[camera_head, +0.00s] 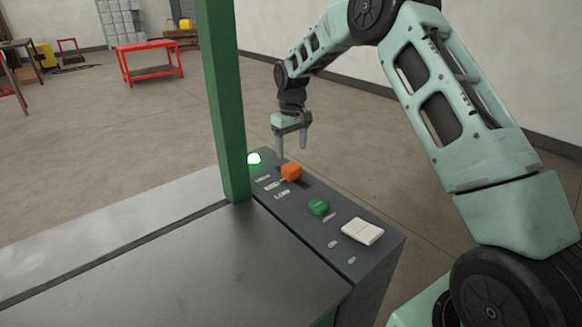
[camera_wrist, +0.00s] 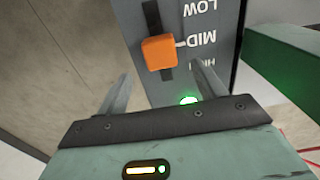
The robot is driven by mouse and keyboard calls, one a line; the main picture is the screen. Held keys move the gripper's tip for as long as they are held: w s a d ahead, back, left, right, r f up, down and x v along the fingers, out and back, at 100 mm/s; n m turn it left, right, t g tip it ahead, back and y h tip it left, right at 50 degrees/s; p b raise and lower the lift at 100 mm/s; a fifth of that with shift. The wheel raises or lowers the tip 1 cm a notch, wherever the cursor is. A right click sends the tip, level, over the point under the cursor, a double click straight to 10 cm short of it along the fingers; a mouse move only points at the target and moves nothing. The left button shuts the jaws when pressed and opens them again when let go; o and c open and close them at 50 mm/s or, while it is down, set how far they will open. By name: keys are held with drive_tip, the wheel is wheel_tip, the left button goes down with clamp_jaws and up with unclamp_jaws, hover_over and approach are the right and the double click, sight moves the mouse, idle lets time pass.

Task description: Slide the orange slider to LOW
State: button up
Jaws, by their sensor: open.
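The orange slider (camera_head: 291,172) is a block in a dark slot on top of the grey control panel (camera_head: 325,222). In the wrist view the slider (camera_wrist: 160,52) stands level with the MID mark. The labels LOW (camera_wrist: 200,6), MID (camera_wrist: 201,39) and HIGH (camera_wrist: 204,66) run beside the slot and appear upside down. The HIGH end is nearer the glowing green lamp. My gripper (camera_head: 291,150) is open and empty, pointing down just behind and above the slider. In the wrist view its fingers (camera_wrist: 160,70) stand apart, with the slider beyond their tips. No contact shows.
A glowing green lamp (camera_head: 254,159) sits at the panel's far end, close to an upright green post (camera_head: 222,100). A green knob (camera_head: 318,207) and a white plate (camera_head: 362,231) lie nearer on the panel. Floor behind the panel is clear.

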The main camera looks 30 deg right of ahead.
sight(292, 166)
wheel_tip(292, 166, down, 8)
drive_tip(key=shift+p, duration=0.45)
